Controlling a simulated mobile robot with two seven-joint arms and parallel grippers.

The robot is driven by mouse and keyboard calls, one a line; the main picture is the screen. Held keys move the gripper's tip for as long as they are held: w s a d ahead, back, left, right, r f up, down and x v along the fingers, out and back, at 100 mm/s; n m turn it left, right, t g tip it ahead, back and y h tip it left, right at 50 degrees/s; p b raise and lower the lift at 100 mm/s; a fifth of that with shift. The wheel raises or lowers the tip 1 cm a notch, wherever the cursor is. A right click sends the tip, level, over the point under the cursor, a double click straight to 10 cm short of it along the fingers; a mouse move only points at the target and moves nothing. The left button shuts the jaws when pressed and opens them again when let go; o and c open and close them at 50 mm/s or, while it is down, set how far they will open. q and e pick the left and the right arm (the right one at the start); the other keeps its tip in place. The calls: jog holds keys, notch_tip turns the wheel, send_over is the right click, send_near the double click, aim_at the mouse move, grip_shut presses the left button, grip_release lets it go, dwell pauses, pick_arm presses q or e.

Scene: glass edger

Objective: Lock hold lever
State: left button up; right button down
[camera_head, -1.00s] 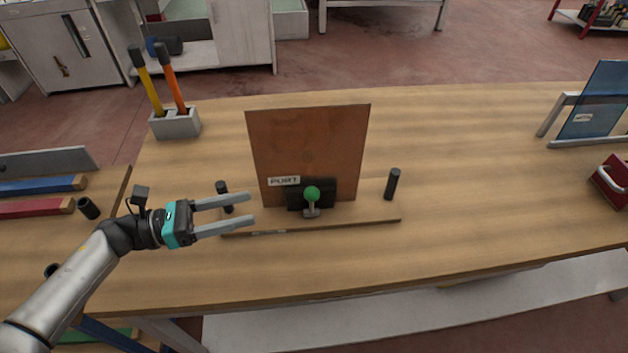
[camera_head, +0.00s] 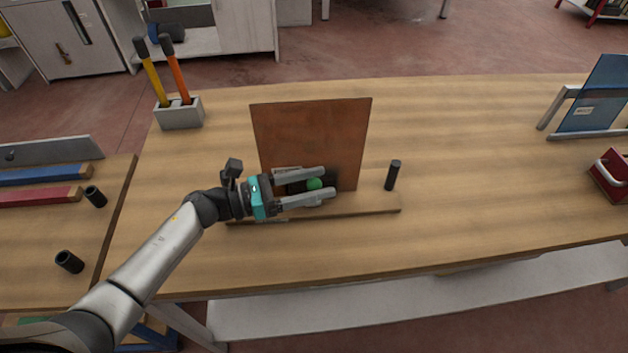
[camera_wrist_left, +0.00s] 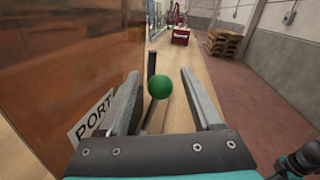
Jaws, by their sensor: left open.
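The hold lever has a green ball knob (camera_head: 314,184), in front of an upright brown panel (camera_head: 312,135) on a low wooden base (camera_head: 370,206). My left gripper (camera_head: 330,182) is open, with one finger on each side of the knob in the head view. In the left wrist view the green knob (camera_wrist_left: 160,88) shows between the two open fingers (camera_wrist_left: 160,95), with its thin stem below it. I cannot tell whether a finger touches it. The fingers hide most of the lever's foot in the head view. My right gripper is not in view.
A black post (camera_head: 392,175) stands right of the panel. A grey holder (camera_head: 180,113) with yellow and orange handled tools is at the back left. A blue panel on a stand (camera_head: 598,95) and a red box (camera_head: 612,178) are at the right. The table front is clear.

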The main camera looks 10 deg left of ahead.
pick_arm(q)
grip_shut()
dwell(0.4)
dwell(0.9)
